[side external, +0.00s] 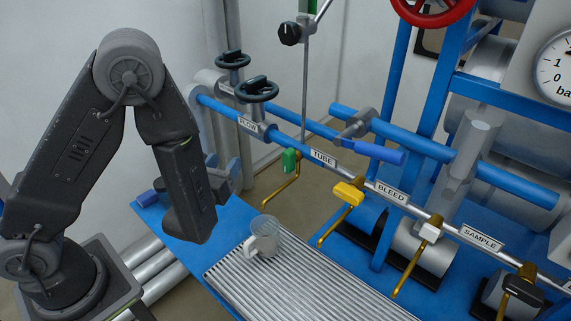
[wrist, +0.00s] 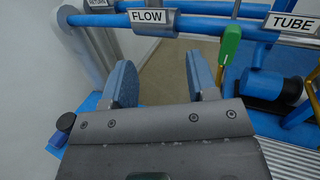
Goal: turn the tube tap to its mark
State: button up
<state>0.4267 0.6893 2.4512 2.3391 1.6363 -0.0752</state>
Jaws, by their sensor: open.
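A green-handled tap (side external: 290,160) sits on the pipe just left of the TUBE plate (side external: 323,159), with a brass spout bent down below it. I take it as the tube tap. Its green handle (wrist: 230,46) hangs down in the wrist view, right of my right finger, with the TUBE plate (wrist: 295,23) further right. I cannot make out a mark on it. My gripper (wrist: 165,82) is open and empty, its blue-grey fingers apart below the FLOW plate (wrist: 147,16). In the side view my gripper (side external: 224,178) is left of the green tap and does not touch it.
Yellow (side external: 348,194) and white (side external: 430,232) taps follow along the pipe, then a black one (side external: 523,290). A clear cup (side external: 262,238) stands on the ribbed drain tray (side external: 300,285). Black handwheels (side external: 258,90) rise behind the FLOW plate. A blue lever (side external: 375,150) juts above the pipe.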

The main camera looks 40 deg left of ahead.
aim_at(285, 165)
jog(key=d+f+m+h, duration=0.5)
jog(key=d+h, duration=0.1)
jog(key=h, duration=0.1)
jog(key=shift+t, duration=0.3)
jog(key=w, duration=1.4)
jog(key=shift+w+d+f, duration=0.15)
jog(key=shift+w, duration=0.1)
jog(key=shift+c, duration=0.4)
jog(key=c, duration=0.8)
jog(key=shift+c, duration=0.2)
